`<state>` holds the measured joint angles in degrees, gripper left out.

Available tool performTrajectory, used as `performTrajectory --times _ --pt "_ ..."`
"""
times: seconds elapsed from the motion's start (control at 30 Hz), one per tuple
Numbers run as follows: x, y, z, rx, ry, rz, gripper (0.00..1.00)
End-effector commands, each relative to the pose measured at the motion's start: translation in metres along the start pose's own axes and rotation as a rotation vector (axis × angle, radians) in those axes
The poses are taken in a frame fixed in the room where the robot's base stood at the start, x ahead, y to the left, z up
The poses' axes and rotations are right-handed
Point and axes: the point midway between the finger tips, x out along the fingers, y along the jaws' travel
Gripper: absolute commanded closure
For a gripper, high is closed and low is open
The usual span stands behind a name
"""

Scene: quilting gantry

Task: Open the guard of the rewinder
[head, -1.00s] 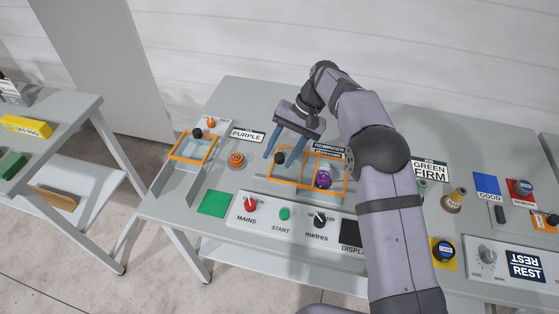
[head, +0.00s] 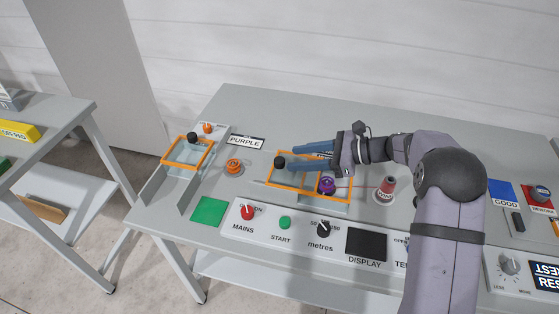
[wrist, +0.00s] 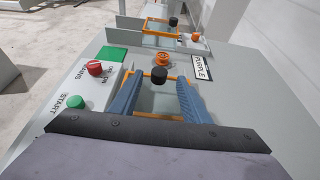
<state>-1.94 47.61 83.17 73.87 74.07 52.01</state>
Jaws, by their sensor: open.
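The rewinder guard (head: 310,195) is a clear panel in an orange frame, lying flat over the rewinder in the head view. Its black knob (head: 279,162) stands at the left end of the frame. A purple spool (head: 327,185) sits at its right end. My gripper (head: 290,157) lies low and nearly level over the guard, pointing left, its blue fingers apart. In the wrist view the knob (wrist: 159,75) shows between the fingertips of my gripper (wrist: 156,80), with a gap on both sides. Part of the guard is hidden by my gripper.
Another orange-framed guard (head: 166,160) with a black knob (head: 193,137) is at the far left. An orange spool (head: 233,166) and the PURPLE sign (head: 245,142) stand between the guards. The control panel (head: 262,227) runs along the front; a red cone (head: 387,190) stands at right.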

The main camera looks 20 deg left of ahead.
Motion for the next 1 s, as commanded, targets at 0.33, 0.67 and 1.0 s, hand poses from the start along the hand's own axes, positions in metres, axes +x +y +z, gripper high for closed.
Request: performTrajectory --times 0.33,0.67,1.0 --pt "0.044 0.002 0.001 -0.001 0.001 0.005 0.57" --pt "0.066 0.001 0.000 -0.003 0.002 0.002 0.57" --pt "0.066 0.001 0.000 -0.003 0.001 0.002 0.78"
